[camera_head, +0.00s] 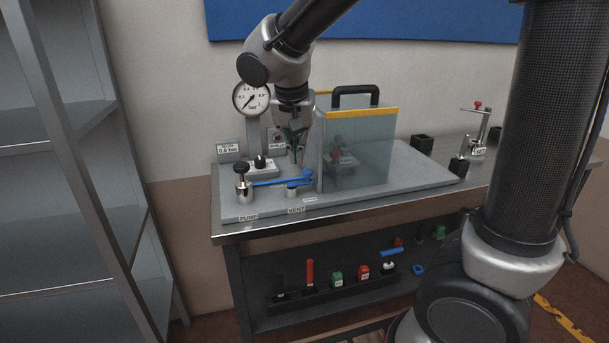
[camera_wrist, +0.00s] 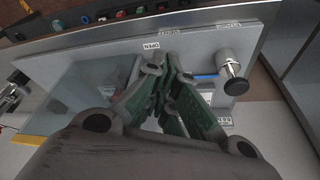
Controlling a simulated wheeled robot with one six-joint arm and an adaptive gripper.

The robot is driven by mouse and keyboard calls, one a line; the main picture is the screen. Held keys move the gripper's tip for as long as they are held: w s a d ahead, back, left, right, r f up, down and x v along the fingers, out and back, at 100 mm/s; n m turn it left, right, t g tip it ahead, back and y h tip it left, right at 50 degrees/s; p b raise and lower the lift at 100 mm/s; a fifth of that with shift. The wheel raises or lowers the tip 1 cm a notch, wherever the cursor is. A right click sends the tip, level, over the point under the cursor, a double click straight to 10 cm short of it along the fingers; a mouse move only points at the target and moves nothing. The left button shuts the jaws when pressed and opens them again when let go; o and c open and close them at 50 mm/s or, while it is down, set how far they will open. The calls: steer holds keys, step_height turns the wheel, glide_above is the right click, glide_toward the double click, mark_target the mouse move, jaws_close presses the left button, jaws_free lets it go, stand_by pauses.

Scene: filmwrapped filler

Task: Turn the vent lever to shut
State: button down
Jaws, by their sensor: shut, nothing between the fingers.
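The blue vent lever (camera_head: 305,177) sits on a short silver post on the grey base plate, behind the VENT label in the head view. Its blue end lies by the left side of the clear box. My gripper (camera_head: 298,160) points down just above and behind the lever, its fingers together with nothing between them. In the wrist view my gripper (camera_wrist: 168,68) covers most of the lever, and an OPEN label (camera_wrist: 151,45) shows beside the fingertips. I cannot tell whether the fingers touch the lever.
A round gauge (camera_head: 251,98) stands behind. The clear box (camera_head: 360,150) with yellow edge and black handle is close on the right. A shelf (camera_head: 50,130) stands left.

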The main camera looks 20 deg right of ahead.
stand_by(0.3)
steer(key=x, duration=0.3)
steer(key=w+x, duration=0.1)
steer(key=x, duration=0.3)
steer(key=w+d+x, duration=0.1)
steer(key=x, duration=0.3)
steer(key=shift+d+r, duration=0.15)
steer(key=shift+r, duration=0.1)
steer(key=shift+w+d, duration=0.3)
steer(key=shift+w, duration=0.35)
steer(key=shift+d, duration=0.15)
